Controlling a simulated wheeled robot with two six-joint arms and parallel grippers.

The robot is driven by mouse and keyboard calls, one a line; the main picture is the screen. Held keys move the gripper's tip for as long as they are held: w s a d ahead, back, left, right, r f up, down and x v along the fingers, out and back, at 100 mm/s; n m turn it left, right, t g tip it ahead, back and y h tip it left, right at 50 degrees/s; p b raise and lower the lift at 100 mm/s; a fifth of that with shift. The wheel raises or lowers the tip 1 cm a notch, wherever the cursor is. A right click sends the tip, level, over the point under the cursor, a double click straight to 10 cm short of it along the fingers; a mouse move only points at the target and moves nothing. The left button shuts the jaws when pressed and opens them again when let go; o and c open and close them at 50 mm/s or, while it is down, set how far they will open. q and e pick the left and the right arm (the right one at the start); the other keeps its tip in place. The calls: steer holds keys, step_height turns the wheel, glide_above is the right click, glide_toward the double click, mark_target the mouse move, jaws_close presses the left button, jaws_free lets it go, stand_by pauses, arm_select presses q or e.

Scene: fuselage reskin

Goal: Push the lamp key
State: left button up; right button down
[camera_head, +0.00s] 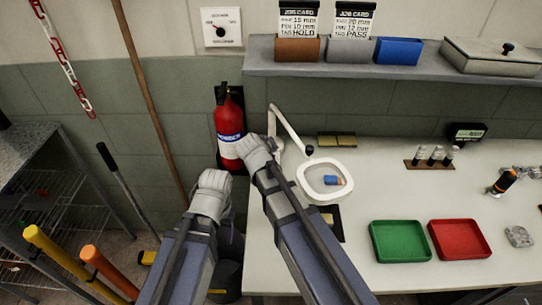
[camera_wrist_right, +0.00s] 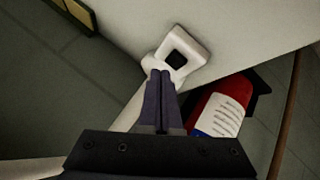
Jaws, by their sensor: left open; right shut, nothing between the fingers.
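The white magnifier lamp (camera_head: 325,181) stands at the left end of the bench, its jointed arm (camera_head: 285,122) rising behind its ring head. In the right wrist view, a white square lamp part carries a dark square key (camera_wrist_right: 176,60). My right gripper (camera_wrist_right: 161,74) is shut and empty, its tips just short of the key in the picture; I cannot tell whether they touch the white part. In the head view that gripper and wrist hide the key. My left gripper (camera_head: 214,178) is open and empty, left of the bench edge, below the extinguisher.
A red fire extinguisher (camera_head: 229,125) hangs on the wall close beside my right gripper. Green (camera_head: 400,241) and red (camera_head: 459,239) trays lie farther right. A shelf (camera_head: 400,62) with bins runs above.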

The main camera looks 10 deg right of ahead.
step_height(320, 180, up, 6)
steer(key=p, duration=0.5)
